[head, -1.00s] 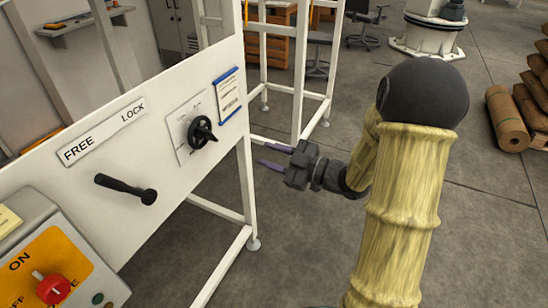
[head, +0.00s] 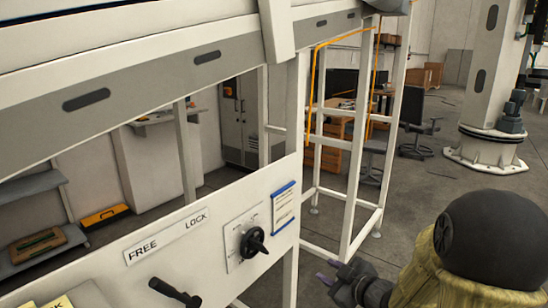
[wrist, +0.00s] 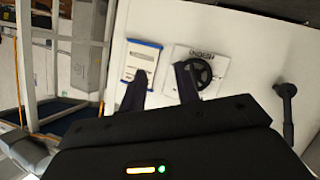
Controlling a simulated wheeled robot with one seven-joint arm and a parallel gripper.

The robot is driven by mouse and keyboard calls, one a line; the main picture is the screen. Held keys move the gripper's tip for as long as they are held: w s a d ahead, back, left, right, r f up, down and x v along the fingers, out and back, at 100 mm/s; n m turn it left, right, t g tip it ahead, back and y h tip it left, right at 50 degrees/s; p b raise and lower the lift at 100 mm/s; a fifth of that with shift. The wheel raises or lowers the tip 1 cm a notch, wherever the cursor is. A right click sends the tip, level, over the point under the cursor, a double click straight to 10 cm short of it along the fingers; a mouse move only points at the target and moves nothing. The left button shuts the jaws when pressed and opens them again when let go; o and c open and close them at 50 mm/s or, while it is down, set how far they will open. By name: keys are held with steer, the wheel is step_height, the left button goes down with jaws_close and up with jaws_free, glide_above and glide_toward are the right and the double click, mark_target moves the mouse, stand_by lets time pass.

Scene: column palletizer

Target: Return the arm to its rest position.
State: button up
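My arm, in a yellow sleeve (head: 425,275) with a dark rounded joint, reaches in at the lower right of the head view. My gripper (head: 327,274) is at the bottom, just right of the white panel's edge, partly cut off by the frame. In the wrist view my gripper (wrist: 160,90) has its two dark fingers apart with nothing between them. Beyond them are the white panel (wrist: 145,30), a blue-edged notice (wrist: 142,62) and a black rotary knob (wrist: 201,72). I cannot tell the distance to the panel, but no contact shows.
The white panel (head: 215,275) carries the knob (head: 253,242), a FREE/LOCK label (head: 166,237) and a black lever (head: 175,292). A white frame (head: 340,229) stands behind the gripper. A sloped conveyor beam (head: 150,85) crosses above. Open floor (head: 415,185) lies right of the frame.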

steer(key=s+r+m+g+h+p, duration=0.1)
steer(key=s+m+g+h+p, duration=0.5)
steer(key=s, duration=1.2)
steer(key=d+m+g+h, duration=0.1)
steer(key=m+g, duration=0.2)
steer(key=m, duration=0.2)
steer(key=shift+s+r+m+g+p, duration=0.25)
steer(key=shift+s+m+g+p, duration=0.05)
steer(key=shift+s+p, duration=0.1)
steer(key=shift+a, duration=0.1)
